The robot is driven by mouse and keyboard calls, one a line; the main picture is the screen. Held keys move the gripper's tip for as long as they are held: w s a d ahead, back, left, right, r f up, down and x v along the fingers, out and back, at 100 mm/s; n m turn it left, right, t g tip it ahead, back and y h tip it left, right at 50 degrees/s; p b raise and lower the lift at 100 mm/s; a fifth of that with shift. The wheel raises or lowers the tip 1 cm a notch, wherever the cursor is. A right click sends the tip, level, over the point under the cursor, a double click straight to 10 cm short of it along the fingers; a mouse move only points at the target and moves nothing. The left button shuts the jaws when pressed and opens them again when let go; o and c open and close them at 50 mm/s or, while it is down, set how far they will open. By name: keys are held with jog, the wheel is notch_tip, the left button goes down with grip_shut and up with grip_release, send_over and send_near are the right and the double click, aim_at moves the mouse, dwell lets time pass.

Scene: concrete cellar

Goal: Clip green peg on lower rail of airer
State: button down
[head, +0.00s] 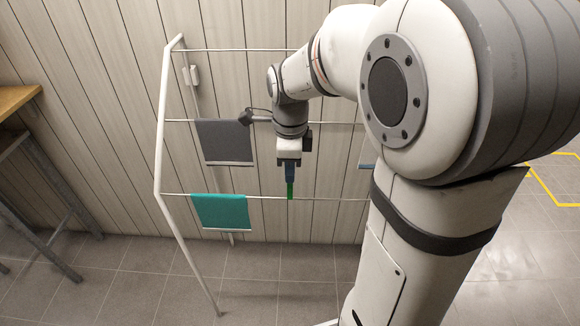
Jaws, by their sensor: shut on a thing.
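The white airer (160,150) stands against the panelled wall with several horizontal rails. Its lower rail (330,199) runs behind or at the green peg (290,189). My gripper (289,175) is shut on the green peg, which points downward. The peg's lower end overlaps the lower rail in the head view; I cannot tell whether it is around the rail or in front of it. The peg's upper part is hidden between the fingers.
A teal cloth (220,211) hangs on the lower rail, left of the peg. A dark grey cloth (225,140) hangs on the middle rail. A wooden-topped table (14,99) stands at the left. The tiled floor before the airer is clear.

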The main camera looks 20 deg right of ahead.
jog(key=shift+f+b, duration=0.8)
jog(key=shift+f, duration=0.4)
jog(key=c, duration=1.7)
grip_release()
jog(key=shift+o, duration=0.7)
jog(key=shift+o, duration=0.5)
jog(key=o, duration=0.6)
jog(key=shift+r, duration=0.2)
